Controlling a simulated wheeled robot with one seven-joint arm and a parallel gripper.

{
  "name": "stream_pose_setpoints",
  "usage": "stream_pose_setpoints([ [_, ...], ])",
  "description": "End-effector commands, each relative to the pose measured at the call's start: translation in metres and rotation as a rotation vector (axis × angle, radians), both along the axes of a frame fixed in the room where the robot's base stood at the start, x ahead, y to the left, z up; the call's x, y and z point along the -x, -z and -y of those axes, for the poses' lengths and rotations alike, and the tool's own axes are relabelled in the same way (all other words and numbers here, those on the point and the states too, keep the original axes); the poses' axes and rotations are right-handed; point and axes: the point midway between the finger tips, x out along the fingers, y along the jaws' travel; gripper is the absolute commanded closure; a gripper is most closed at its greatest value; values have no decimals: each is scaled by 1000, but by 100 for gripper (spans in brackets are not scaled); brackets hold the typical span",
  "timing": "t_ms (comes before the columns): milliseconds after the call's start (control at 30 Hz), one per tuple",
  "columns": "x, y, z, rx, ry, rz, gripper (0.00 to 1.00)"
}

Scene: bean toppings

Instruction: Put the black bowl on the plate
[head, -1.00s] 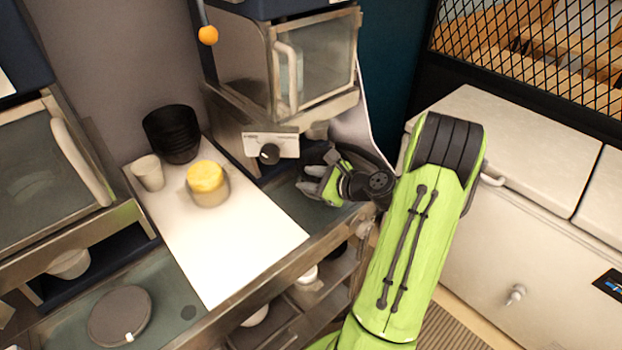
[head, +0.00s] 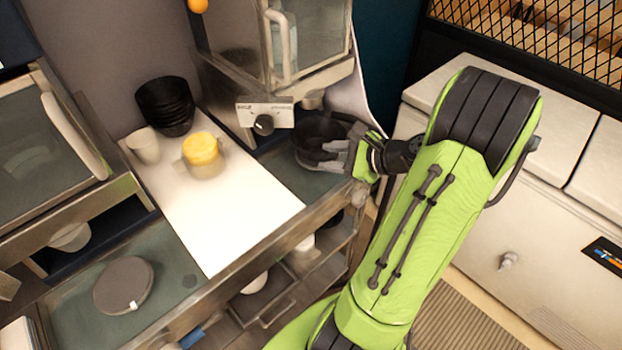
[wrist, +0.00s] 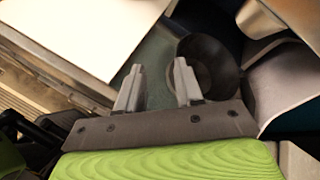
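A black bowl (head: 313,130) sits on the grey-green counter below the glass-doored machine, right of the white board. My gripper (head: 330,157) is at its near right side, partly covering it. In the wrist view the bowl (wrist: 213,68) lies just beyond the right fingertip, which overlaps its edge. My gripper (wrist: 158,85) is open, with a clear gap between the fingers and nothing held; contact with the bowl cannot be told. A flat dark grey disc (head: 123,283), possibly the plate, lies on the lower left counter.
A stack of black bowls (head: 166,106), a white cup (head: 144,147) and a container with a yellow top (head: 203,155) stand at the back of the white board (head: 225,205). The board's front is clear. The machine (head: 300,45) overhangs the bowl's area.

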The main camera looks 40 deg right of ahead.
Motion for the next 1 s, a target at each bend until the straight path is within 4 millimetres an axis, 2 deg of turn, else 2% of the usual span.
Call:
stream_pose_setpoints([
  [33, -12, -7, -31, 125, -136, -32, 64],
  [67, -15, -9, -49, 211, -225, -55, 64],
  [100, -18, -12, -74, 335, -352, -83, 64],
  [167, -15, -17, -109, 522, -543, -114, 64],
  [200, -10, -21, -131, 651, -673, -127, 64],
  [267, 3, -30, -163, 850, -869, -132, 64],
  [300, 15, -36, -181, 986, -998, -126, 64],
  [400, 53, -54, -215, 1310, -1288, -84, 64],
  [500, 89, -67, -228, 1557, -1489, -21, 64],
  [633, 117, -74, -230, 1721, -1616, 40, 64],
  [733, 122, -75, -229, 1751, -1643, 51, 64],
  [1000, 122, -75, -228, 1750, -1641, 48, 64],
])
